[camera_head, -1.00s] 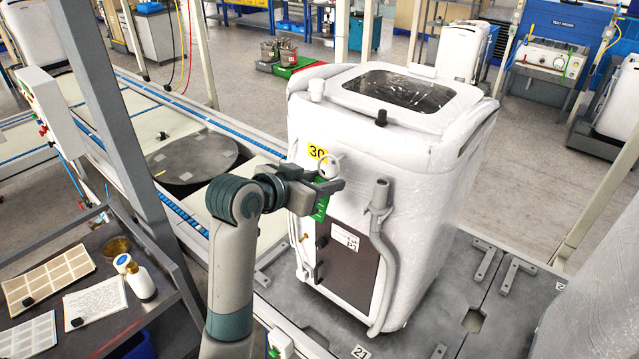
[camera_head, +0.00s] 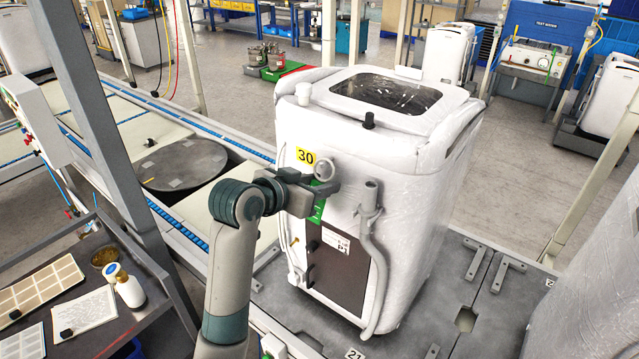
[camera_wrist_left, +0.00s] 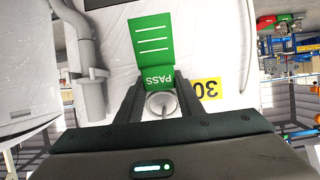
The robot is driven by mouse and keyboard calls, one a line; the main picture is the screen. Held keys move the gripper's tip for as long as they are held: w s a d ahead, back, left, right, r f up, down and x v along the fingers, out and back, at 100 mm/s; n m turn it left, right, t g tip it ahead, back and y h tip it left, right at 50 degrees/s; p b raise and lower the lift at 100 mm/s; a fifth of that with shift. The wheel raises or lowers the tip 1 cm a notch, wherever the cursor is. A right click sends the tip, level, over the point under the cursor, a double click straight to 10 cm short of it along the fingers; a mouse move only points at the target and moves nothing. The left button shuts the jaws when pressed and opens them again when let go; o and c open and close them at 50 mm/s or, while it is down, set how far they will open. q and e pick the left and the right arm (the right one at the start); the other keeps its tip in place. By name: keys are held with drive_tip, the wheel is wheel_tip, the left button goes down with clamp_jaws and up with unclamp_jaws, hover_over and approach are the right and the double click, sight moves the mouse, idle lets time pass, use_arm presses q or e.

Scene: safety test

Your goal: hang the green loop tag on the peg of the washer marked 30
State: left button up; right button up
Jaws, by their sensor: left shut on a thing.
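The white, film-wrapped washer (camera_head: 420,190) bears a yellow label (camera_head: 305,157) reading 30, also seen upside down in the left wrist view (camera_wrist_left: 207,89). My left gripper (camera_head: 325,190) is shut on the green tag (camera_head: 318,208) in front of the washer, below and right of the label. The tag (camera_wrist_left: 152,45) reads PASS and hangs below the fingers. A pale round piece (camera_head: 325,168) shows just above the jaws and between the fingers in the wrist view (camera_wrist_left: 162,103); I cannot tell whether it is loop or peg. My right gripper is out of view.
A grey upright pipe (camera_head: 370,192) and hose run down the washer's front, close right of my left gripper. A dark panel (camera_head: 337,275) lies below. A dark bench (camera_head: 75,345) with papers and a bottle (camera_head: 127,288) stands at the left.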

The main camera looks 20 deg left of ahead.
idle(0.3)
use_arm(q)
drive_tip(key=o, duration=1.1)
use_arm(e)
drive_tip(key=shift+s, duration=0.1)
